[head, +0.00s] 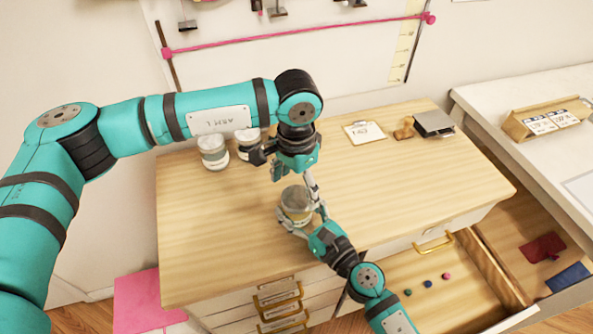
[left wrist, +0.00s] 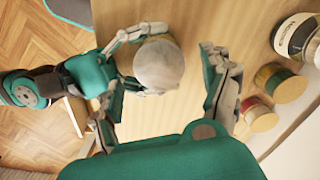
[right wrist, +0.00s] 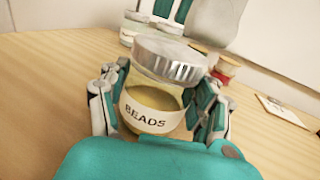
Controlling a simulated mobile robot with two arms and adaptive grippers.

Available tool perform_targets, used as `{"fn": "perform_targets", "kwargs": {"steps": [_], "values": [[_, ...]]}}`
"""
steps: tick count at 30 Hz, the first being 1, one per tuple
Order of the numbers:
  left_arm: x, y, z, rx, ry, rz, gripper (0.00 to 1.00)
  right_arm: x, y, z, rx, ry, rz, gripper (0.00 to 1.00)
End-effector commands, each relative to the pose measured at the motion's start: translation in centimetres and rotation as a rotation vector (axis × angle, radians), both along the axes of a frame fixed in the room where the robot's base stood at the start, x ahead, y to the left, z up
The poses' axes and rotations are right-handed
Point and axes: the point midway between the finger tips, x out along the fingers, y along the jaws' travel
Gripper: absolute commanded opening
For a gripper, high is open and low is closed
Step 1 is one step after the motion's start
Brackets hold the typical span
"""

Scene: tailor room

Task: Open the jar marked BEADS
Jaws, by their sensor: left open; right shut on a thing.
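The jar marked BEADS (right wrist: 148,105) stands upright on the wooden top; its label faces the right wrist camera. Its metal lid (right wrist: 172,58) is on. In the head view the jar (head: 296,203) is partly covered by my grippers. My right gripper (right wrist: 158,108) is shut on the jar's body, a finger on each side. My left gripper (head: 293,178) is open and points down above the jar. In the left wrist view the round lid (left wrist: 158,65) lies between its spread fingers, nearer the left one; contact cannot be told.
Other jars (head: 213,152) stand at the back left of the wooden top (head: 400,190). A clipboard (head: 365,132), a brown stamp (head: 403,130) and a dark box (head: 433,123) lie at the back right. An open drawer (head: 440,275) holds several small coloured pieces.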

Motion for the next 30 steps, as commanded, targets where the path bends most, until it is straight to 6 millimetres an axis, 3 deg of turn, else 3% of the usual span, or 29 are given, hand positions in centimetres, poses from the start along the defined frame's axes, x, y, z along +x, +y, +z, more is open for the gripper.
{"fn": "perform_targets", "kwargs": {"steps": [6,16,30], "values": [[0.0,0.0,-2.3,-0.001,0.001,0.0,0.81,0.0,0.0,0.0,0.0,0.0,0.0,0.0],[0.0,0.0,-2.7,-0.001,0.0,0.001,0.81,0.0,0.0,0.0,0.0,0.0,0.0,0.0],[0.0,0.0,-2.6,-0.001,-0.001,0.002,0.21,0.0,0.0,0.0,0.0,0.0,0.0,0.0]]}}
